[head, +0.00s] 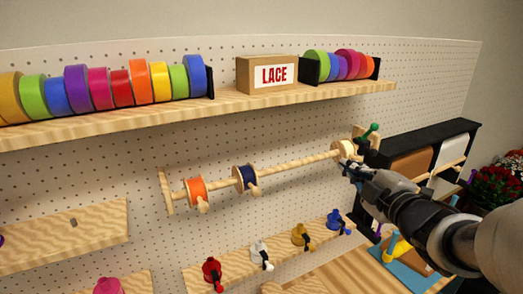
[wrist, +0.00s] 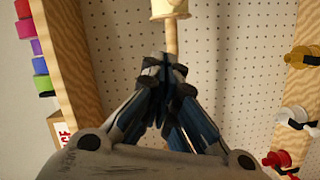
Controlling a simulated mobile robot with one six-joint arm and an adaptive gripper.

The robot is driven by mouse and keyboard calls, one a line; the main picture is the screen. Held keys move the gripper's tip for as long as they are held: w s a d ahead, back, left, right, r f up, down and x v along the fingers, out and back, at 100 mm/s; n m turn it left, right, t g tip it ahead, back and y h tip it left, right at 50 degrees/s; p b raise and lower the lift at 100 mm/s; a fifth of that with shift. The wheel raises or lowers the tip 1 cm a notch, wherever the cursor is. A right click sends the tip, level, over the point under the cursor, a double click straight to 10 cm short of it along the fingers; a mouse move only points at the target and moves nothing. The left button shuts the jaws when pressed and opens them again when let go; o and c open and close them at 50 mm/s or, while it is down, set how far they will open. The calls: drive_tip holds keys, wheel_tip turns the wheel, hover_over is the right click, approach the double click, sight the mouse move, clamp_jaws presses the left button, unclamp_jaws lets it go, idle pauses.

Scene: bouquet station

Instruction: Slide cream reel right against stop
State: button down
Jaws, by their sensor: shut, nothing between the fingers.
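The cream reel (head: 343,149) is on the wooden rod (head: 300,162) at its right end, close to the end bracket (head: 358,136) with a green knob (head: 371,131). Whether the reel touches the stop cannot be made out. My gripper (head: 346,165) is shut and empty, just below and in front of the cream reel. In the wrist view the reel (wrist: 169,8) shows at the top edge, cut off, beyond my closed fingertips (wrist: 160,65). The rod runs behind the fingers there.
An orange reel (head: 195,191) and a navy reel (head: 245,178) sit further left on the rod. Above is a shelf (head: 230,104) with ribbon rolls and a LACE box (head: 267,74). A black holder (head: 425,142) stands at right.

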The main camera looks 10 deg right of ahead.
sight(352, 151)
drive_tip(key=w+d+f+p, duration=0.1)
drive_tip(key=w+d, duration=0.2)
drive_tip(key=w, duration=0.2)
drive_tip(key=shift+w+f, duration=0.15)
drive_tip(key=shift+f, duration=0.1)
drive_tip(key=shift+w+d, duration=0.35)
drive_tip(key=shift+d, duration=0.6)
drive_tip(key=shift+w+d, duration=0.3)
drive_tip(key=shift+d, duration=0.6)
drive_tip(key=shift+s+a, duration=0.1)
drive_tip(key=shift+a, duration=0.1)
